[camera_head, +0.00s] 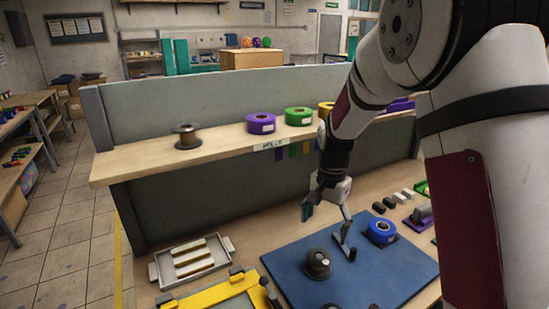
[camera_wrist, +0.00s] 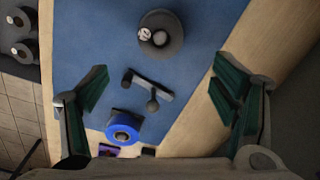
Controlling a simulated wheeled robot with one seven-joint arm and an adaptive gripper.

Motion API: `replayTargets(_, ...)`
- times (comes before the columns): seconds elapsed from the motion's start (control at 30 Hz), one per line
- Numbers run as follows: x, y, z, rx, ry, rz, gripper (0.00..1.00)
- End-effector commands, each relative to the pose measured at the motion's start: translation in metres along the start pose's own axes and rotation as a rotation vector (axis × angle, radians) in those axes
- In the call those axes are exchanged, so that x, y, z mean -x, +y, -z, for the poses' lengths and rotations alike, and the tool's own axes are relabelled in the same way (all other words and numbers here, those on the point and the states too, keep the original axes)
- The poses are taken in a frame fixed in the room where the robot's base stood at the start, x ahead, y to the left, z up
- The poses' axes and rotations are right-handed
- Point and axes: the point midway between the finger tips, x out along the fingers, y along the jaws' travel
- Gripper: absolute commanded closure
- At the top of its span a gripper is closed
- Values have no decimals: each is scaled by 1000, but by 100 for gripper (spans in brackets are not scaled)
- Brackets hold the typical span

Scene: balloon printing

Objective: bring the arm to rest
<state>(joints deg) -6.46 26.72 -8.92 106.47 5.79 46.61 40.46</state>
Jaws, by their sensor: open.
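My gripper (camera_head: 326,212) hangs above the work table near the back edge of the blue mat (camera_head: 290,254). Its two fingers are spread, with nothing between them. In the wrist view the green-padded fingers of my gripper (camera_wrist: 159,80) stand wide apart at left and right. My arm (camera_head: 352,115) reaches down from the upper right and covers part of the shelf. Below the gripper, a small dark tool with a knob (camera_wrist: 150,90) lies on the mat.
A dark round piece (camera_head: 317,265) and a blue roll (camera_head: 382,231) are on the table below. A grey tray with pale strips (camera_head: 161,272) and a yellow frame (camera_head: 213,293) lie left. The shelf (camera_head: 220,137) behind holds purple (camera_head: 260,123) and green rolls (camera_head: 298,116).

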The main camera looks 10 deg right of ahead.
Motion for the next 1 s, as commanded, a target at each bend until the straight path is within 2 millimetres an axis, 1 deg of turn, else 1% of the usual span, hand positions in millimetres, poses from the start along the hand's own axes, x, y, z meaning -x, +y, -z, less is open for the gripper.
replayTargets(0.03, 12, 3, -3, 14, 8, 14, 19)
replayTargets(0.07, 20, 5, -6, 28, 12, 22, 19)
replayTargets(0.17, 51, 16, -18, 88, 34, 57, 19)
replayTargets(0.2, 65, 22, -24, 117, 45, 72, 19)
replayTargets(0.3, 95, 37, -40, 190, 75, 106, 19)
replayTargets(0.5, 144, 73, -76, 339, 149, 159, 19)
replayTargets(0.6, 163, 92, -96, 413, 191, 179, 19)
replayTargets(0.73, 181, 117, -121, 511, 253, 197, 19)
replayTargets(0.9, 194, 151, -153, 633, 340, 206, 19)
replayTargets(1.0, 197, 168, -169, 694, 385, 204, 19)
